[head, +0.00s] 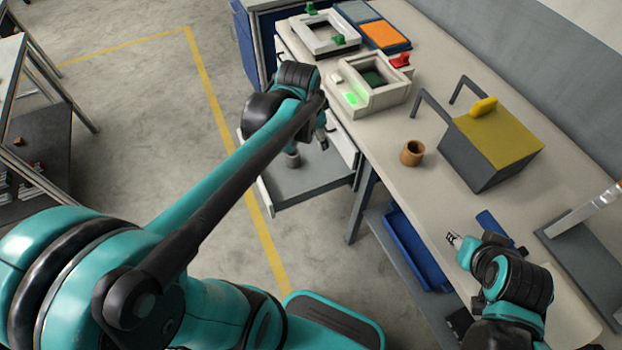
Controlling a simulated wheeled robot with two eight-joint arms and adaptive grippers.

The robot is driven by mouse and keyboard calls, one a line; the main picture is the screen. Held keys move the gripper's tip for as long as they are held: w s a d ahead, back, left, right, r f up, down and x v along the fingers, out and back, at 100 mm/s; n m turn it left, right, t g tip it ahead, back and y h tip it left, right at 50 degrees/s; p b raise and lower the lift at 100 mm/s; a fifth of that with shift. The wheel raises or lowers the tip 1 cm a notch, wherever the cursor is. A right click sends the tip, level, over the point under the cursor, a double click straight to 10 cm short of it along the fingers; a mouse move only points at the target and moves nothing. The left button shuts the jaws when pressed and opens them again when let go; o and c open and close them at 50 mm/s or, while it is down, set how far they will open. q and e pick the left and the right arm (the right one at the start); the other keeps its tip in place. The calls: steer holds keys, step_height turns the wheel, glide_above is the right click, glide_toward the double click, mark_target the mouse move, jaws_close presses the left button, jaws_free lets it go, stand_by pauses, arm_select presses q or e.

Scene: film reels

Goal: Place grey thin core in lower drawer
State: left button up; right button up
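A drawer (318,182) with a grey floor and pale walls is pulled out below the bench top. A small grey cylinder, seemingly the grey thin core (292,160), shows in the drawer area, partly covered by my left arm. My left gripper (323,141) points down over the drawer, just right of the grey cylinder. Its fingers are small and dark, and I cannot tell whether they are open or shut. My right gripper (452,239) is over the bench near its front edge; its fingertips look apart with nothing between them.
A brown core (412,153) stands on the bench (400,195). Behind it is a grey box with a yellow lid (500,130). A device with a green light (372,85) sits at the back left of the bench. A blue bin (415,245) is below the bench.

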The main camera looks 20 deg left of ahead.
arm_select(q)
steer(key=s+d+n+t, duration=0.1)
steer(key=s+d+n, duration=0.1)
steer(key=s, duration=0.4)
steer(key=s+d+n+t, duration=0.1)
steer(key=s+d+n, duration=0.2)
steer(key=s+n, duration=0.2)
steer(key=shift+s+d+f+t+h, duration=0.3)
steer(key=shift+s+f, duration=0.15)
steer(key=shift+s, duration=0.8)
